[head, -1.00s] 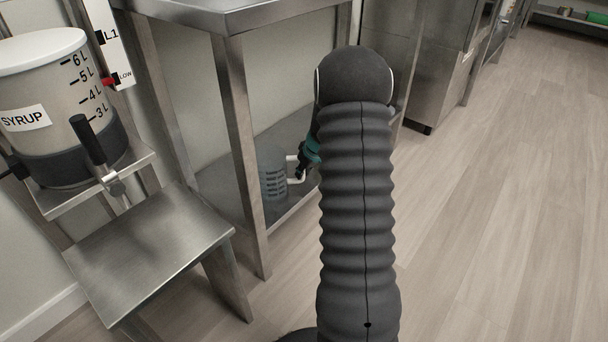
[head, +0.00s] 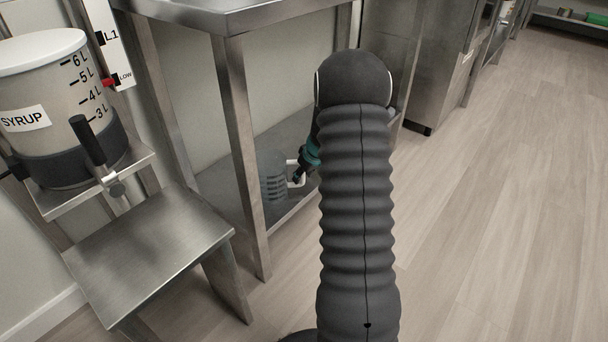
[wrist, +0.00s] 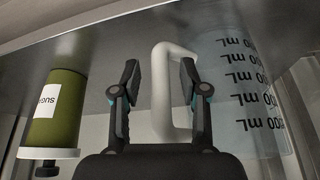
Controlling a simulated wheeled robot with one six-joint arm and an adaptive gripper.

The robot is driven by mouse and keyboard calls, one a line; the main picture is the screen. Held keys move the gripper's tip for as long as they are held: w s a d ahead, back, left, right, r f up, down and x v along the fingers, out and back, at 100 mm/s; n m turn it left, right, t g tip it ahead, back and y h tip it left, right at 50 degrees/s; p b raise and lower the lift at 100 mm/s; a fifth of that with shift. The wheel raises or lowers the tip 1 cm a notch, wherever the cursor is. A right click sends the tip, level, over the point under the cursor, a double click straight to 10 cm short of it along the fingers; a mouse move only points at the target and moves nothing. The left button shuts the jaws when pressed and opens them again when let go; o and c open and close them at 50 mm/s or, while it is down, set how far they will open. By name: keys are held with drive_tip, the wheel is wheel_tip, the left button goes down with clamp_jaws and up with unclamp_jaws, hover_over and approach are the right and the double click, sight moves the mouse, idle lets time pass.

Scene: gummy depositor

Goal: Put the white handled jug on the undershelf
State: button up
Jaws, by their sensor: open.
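The jug (head: 272,178) is a clear, marked vessel with a white handle. In the head view it stands upright on the grey undershelf (head: 225,190) of the steel table, handle toward my gripper. In the wrist view the jug body (wrist: 245,115) is at the right. Its white handle shows between the two fingers of my gripper (wrist: 160,78). The fingers are open, one on each side of the handle, with a gap visible on the left. In the head view my gripper (head: 300,172) is small and partly hidden behind my arm.
A green canister (wrist: 58,108) with a white label shows at the left in the wrist view. Table legs (head: 240,150) stand in front of the undershelf. A syrup container (head: 55,110) and low steel step (head: 150,250) are at the left. The floor at right is clear.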

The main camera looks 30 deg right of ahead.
drive_tip(key=a+p+v, duration=0.1)
drive_tip(key=v, duration=1.1)
drive_tip(key=s+a+r, duration=0.4)
drive_tip(key=a+r, duration=0.5)
drive_tip(key=s+a+r, duration=0.4)
drive_tip(key=s+a, duration=0.2)
drive_tip(key=s, duration=0.1)
drive_tip(key=s+a+r, duration=0.4)
drive_tip(key=s+a, duration=0.3)
drive_tip(key=s+a+m, duration=0.1)
drive_tip(key=s+a, duration=0.2)
drive_tip(key=s, duration=0.8)
drive_tip(key=shift+s+m+t+h, duration=0.15)
drive_tip(key=shift+m+t+h, duration=0.15)
drive_tip(key=shift+t+h, duration=0.1)
